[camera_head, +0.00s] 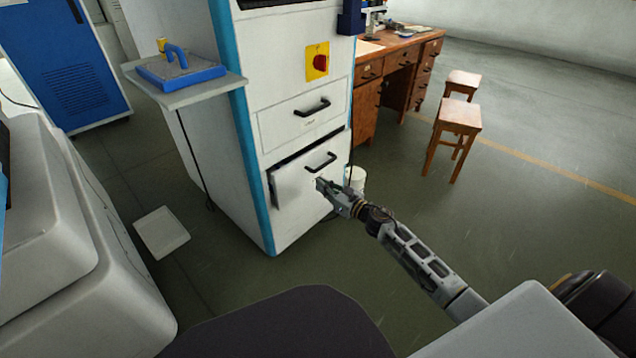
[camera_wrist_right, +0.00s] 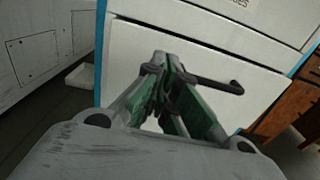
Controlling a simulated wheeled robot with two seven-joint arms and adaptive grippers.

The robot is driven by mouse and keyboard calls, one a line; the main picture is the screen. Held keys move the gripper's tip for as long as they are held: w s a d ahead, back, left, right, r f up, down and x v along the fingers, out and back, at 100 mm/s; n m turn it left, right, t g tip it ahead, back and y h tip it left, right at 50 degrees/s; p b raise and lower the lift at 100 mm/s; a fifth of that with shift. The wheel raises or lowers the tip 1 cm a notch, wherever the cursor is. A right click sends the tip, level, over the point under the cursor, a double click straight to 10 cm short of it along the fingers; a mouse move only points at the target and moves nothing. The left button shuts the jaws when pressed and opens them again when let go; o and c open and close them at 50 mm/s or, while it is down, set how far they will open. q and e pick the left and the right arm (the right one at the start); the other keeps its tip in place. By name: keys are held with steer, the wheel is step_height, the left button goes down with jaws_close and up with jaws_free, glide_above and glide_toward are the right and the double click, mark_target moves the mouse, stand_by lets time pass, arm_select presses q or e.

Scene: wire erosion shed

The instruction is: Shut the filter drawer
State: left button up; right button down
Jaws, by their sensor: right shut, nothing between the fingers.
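The filter drawer (camera_head: 293,187) is the lower drawer of the white and blue cabinet (camera_head: 213,125) in the head view. It stands partly open, with a dark gap along its top and left edge. Its black bar handle (camera_head: 320,163) is near the top of its front. My right gripper (camera_head: 322,185) is shut and empty, just in front of the drawer front, below the handle. My left gripper is not in view.
Above it is a shut drawer (camera_head: 300,117) and a red-and-yellow switch (camera_head: 318,62). A side shelf (camera_head: 185,92) holds a blue-handled tool. A white bucket (camera_head: 355,178) stands right of the cabinet. A wooden desk (camera_head: 395,60) and stools (camera_head: 459,117) are behind. The right floor is open.

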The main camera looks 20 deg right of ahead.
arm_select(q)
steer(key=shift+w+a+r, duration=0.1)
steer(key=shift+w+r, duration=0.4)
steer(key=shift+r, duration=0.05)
arm_select(e)
steer(key=shift+v, duration=1.45)
